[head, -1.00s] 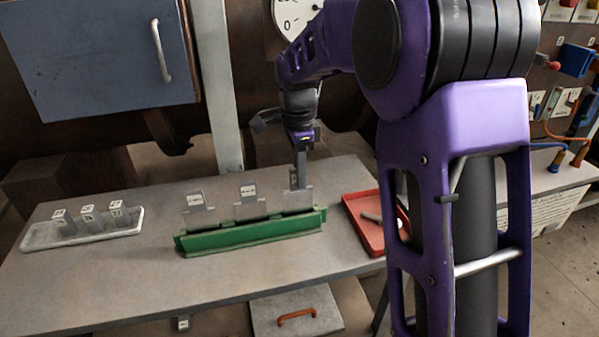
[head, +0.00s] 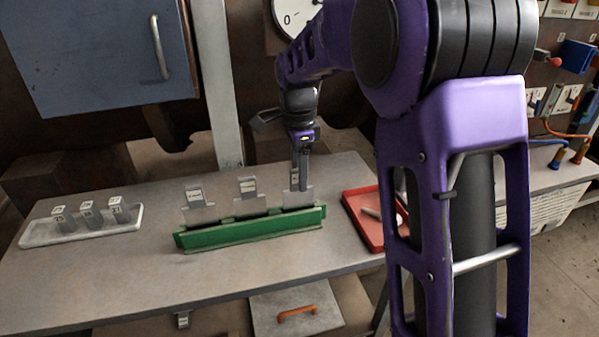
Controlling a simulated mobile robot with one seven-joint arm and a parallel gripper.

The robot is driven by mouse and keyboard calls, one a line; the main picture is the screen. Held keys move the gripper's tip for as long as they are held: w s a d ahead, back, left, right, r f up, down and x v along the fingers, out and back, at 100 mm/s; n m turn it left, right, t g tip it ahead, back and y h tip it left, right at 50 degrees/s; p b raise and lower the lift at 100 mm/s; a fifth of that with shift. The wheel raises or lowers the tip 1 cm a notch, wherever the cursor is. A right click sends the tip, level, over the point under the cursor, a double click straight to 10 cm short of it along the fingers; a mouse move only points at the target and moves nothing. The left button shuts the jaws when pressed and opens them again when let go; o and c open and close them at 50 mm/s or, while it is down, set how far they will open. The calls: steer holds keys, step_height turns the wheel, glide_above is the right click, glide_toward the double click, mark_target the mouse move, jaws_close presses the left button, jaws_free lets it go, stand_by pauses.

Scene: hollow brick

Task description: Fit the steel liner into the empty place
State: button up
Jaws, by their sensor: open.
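A long green holder (head: 250,234) stands on the grey table, with three thin grey steel plates upright in a row along it. The left plate (head: 200,213), middle plate (head: 249,206) and right plate (head: 297,199) each have a narrow upper tab with a white label. All three look seated in the holder, with their lower edges hidden behind its front wall. My gripper (head: 301,184) points down at the right plate's tab and is open. Its fingers overlap the tab in this view. I cannot tell whether they touch it.
A pale tray (head: 82,232) at the left holds three grey labelled blocks. A red tray (head: 365,231) with a small pale rod lies just right of the holder. A blue cabinet door hangs at the upper left. The table front is clear.

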step_height(320, 180, up, 18)
steer(key=p, duration=0.3)
steer(key=shift+a+f, duration=0.15)
steer(key=shift+f, duration=0.1)
